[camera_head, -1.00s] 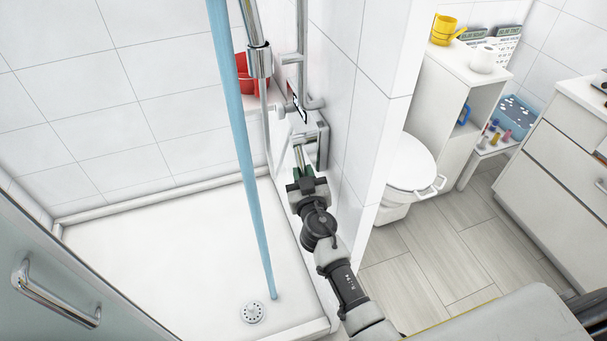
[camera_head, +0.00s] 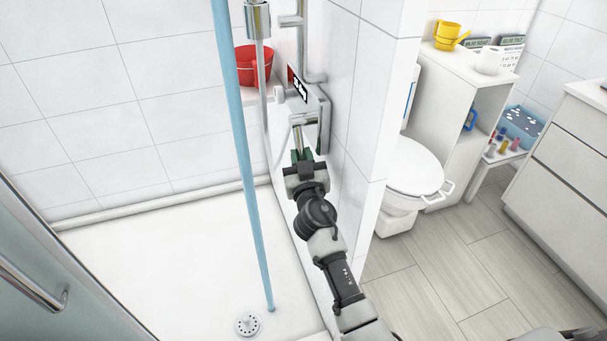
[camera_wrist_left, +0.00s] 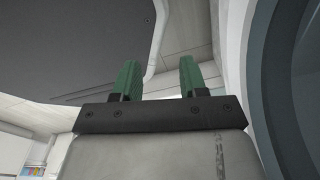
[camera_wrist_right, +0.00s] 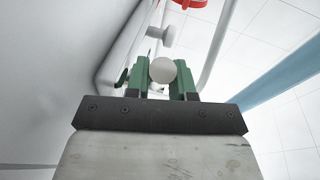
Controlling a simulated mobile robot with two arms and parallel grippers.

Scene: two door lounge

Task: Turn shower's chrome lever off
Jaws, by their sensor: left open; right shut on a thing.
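The shower's chrome lever (camera_head: 300,138) sticks out from the shower control (camera_head: 318,112) on the tiled wall. My right gripper (camera_head: 302,157) is shut on the lever's end. In the right wrist view the lever's round pale end (camera_wrist_right: 163,70) sits between the green fingers of that gripper (camera_wrist_right: 164,85). A straight light-blue column, like running water (camera_head: 247,165), comes down from above to the shower floor near the drain. My left gripper (camera_wrist_left: 160,80) is open and empty in its wrist view and is outside the head view.
A red bucket (camera_head: 252,68) stands behind the shower pipe. The white shower tray (camera_head: 160,260) with its drain (camera_head: 247,325) lies left of my right arm. A glass door handle (camera_head: 35,285) is at lower left. A wall corner separates the toilet (camera_head: 414,170) at right.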

